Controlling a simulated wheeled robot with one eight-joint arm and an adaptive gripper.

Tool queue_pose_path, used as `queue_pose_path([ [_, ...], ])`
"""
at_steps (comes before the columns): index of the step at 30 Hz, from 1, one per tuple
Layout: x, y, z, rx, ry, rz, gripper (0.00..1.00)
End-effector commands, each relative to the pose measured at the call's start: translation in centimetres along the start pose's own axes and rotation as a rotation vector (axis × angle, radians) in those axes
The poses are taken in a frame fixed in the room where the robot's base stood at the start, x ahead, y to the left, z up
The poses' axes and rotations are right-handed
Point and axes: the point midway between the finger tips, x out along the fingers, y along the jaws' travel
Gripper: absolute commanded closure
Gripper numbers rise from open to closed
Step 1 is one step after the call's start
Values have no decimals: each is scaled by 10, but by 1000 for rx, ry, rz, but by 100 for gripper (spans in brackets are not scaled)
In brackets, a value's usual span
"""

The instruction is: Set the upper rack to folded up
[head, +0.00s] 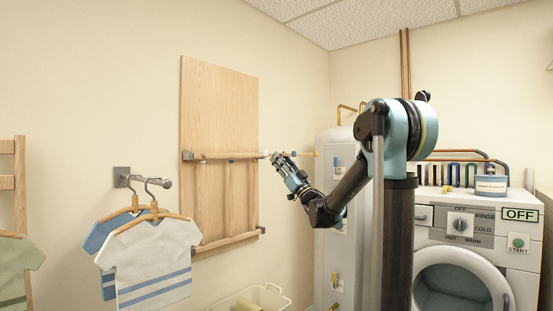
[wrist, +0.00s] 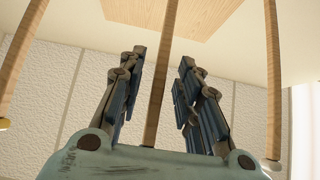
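A tall wooden board (head: 218,100) is mounted on the wall. The upper rack (head: 228,155) crosses its middle, with thin rods and coloured end caps reaching right, past my gripper. I cannot tell its exact fold angle. My gripper (head: 272,157) is at the right end of this rack, partly covering it. In the wrist view, my gripper (wrist: 161,58) is open, with its two blue-padded fingers either side of a middle wooden rod (wrist: 160,75). Gaps show on both sides of the rod. Other rods run at left (wrist: 22,55) and right (wrist: 272,80), outside the fingers.
A lower rack bar (head: 228,243) crosses the board near its bottom. Shirts (head: 150,262) hang from a wall hook at left. A pale tank (head: 330,225) and a washing machine (head: 478,255) stand at right. A basket (head: 270,298) is below the board.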

Motion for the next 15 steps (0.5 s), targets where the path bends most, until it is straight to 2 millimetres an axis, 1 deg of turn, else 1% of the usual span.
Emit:
queue_pose_path([
  [1,8,0,0,1,0,-1,68],
  [6,26,0,0,1,-1,0,68],
  [10,33,0,0,0,0,1,68],
  [15,35,0,0,0,0,1,68],
])
